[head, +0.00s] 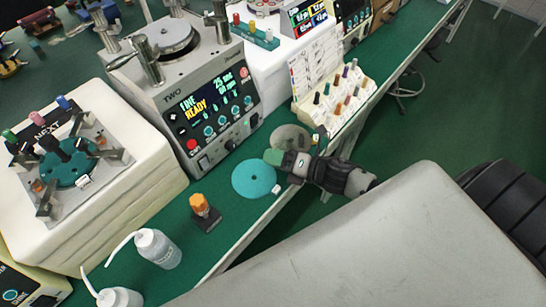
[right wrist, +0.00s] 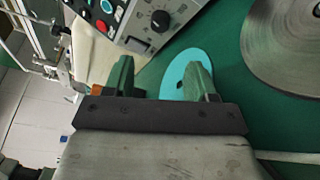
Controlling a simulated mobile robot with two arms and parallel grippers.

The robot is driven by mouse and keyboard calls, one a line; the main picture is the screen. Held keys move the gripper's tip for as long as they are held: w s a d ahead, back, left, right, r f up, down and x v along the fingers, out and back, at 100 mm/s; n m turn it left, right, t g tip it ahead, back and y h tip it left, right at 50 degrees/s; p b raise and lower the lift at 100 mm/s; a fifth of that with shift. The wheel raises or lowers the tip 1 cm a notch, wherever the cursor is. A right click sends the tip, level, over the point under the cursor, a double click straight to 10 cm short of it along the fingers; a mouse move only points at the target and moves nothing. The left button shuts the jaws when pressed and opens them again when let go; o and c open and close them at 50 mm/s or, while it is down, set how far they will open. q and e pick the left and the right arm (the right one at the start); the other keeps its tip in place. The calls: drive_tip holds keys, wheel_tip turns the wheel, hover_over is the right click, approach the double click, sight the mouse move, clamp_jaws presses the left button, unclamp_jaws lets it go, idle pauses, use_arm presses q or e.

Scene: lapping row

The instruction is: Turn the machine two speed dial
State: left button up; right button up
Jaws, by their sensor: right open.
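Machine two (head: 180,82) stands on the green bench, marked "TWO", with a lit display (head: 208,104) reading "FINE READY", "25 sec" and what looks like "60 rpm". A black knob (head: 231,145) sits low on its front panel; it is larger in the right wrist view (right wrist: 160,19), its lettering too small to read. My right gripper (head: 293,150) is open and empty over the bench in front of the machine, to the right of the panel. In the right wrist view its green fingers (right wrist: 162,62) are apart, with the knob beyond them. My left gripper is out of view.
A teal disc (head: 250,183) and a grey disc (head: 290,133) lie near my right gripper. An orange-topped piece (head: 199,206) and white bottles (head: 158,249) stand nearer the front left. A rack of coloured pegs (head: 335,99) stands at the right.

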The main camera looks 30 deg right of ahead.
sight(233, 148)
drive_tip(key=r+n+h+p, duration=0.1)
drive_tip(key=p, duration=0.2)
drive_tip(key=a+r+n+h+p, duration=0.1)
drive_tip(key=p, duration=0.2)
drive_tip(key=shift+s+a+r+g, duration=0.2)
drive_tip(key=shift+a+g, duration=0.1)
drive_tip(key=shift+g, duration=0.1)
drive_tip(key=shift+r+n+h+p, duration=0.1)
drive_tip(key=shift+n+h+p, duration=0.2)
drive_tip(key=shift+h+p, duration=0.1)
drive_tip(key=shift+w+a+f, duration=0.25)
drive_tip(key=shift+w+a, duration=0.05)
drive_tip(key=shift+w, duration=0.1)
drive_tip(key=x, duration=1)
drive_tip(key=shift+p, duration=0.3)
drive_tip(key=shift+d, duration=0.1)
drive_tip(key=shift+c, duration=0.4)
